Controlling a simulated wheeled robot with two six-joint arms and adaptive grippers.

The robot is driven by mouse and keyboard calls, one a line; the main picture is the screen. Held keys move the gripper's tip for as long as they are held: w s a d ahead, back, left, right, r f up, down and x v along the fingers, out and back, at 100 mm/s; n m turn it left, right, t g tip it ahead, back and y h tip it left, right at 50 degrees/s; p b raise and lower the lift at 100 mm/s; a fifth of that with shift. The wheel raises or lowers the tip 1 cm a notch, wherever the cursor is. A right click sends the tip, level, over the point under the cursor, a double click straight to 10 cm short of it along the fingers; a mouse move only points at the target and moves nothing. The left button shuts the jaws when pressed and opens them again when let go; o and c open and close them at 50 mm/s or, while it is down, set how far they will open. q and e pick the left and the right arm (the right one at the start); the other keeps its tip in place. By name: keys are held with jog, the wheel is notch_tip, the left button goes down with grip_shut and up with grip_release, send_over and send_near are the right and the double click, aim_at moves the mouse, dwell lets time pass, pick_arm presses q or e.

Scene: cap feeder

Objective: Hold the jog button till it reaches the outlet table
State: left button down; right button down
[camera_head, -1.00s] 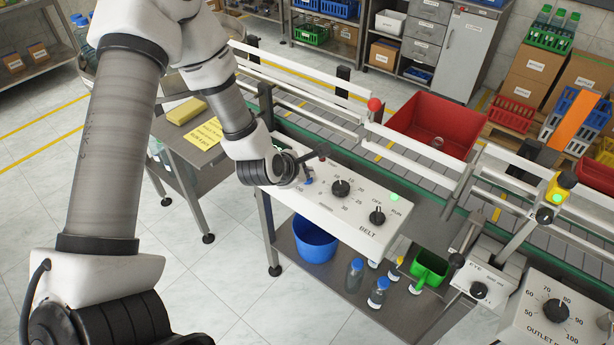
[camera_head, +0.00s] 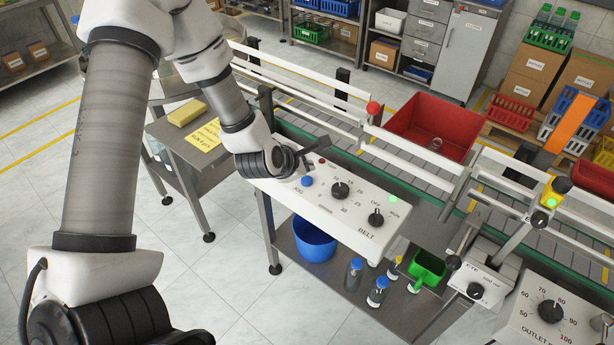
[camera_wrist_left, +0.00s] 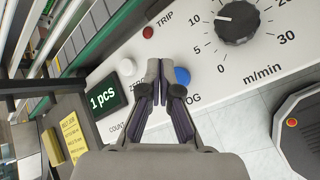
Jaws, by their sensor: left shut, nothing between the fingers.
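The blue jog button (camera_head: 307,181) is on the sloping white belt panel (camera_head: 350,218), left of its dials. It also shows in the wrist view (camera_wrist_left: 182,76), just right of my fingertips. My left gripper (camera_head: 304,172) is shut and empty beside the button. In the wrist view its closed fingertips (camera_wrist_left: 162,60) lie between the white zero button (camera_wrist_left: 127,67) and the blue button, and appear apart from the blue one. I cannot pick out the outlet table.
The conveyor belt (camera_head: 340,139) runs behind the panel between white rails. A red bin (camera_head: 415,112) stands behind it. The outlet panel (camera_head: 556,312) is at the lower right. Bottles and a blue bucket (camera_head: 315,240) sit below.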

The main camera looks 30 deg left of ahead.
aim_at(306, 181)
pick_arm(q)
jog(key=shift+r+p, duration=1.1)
jog(key=shift+r, duration=0.9)
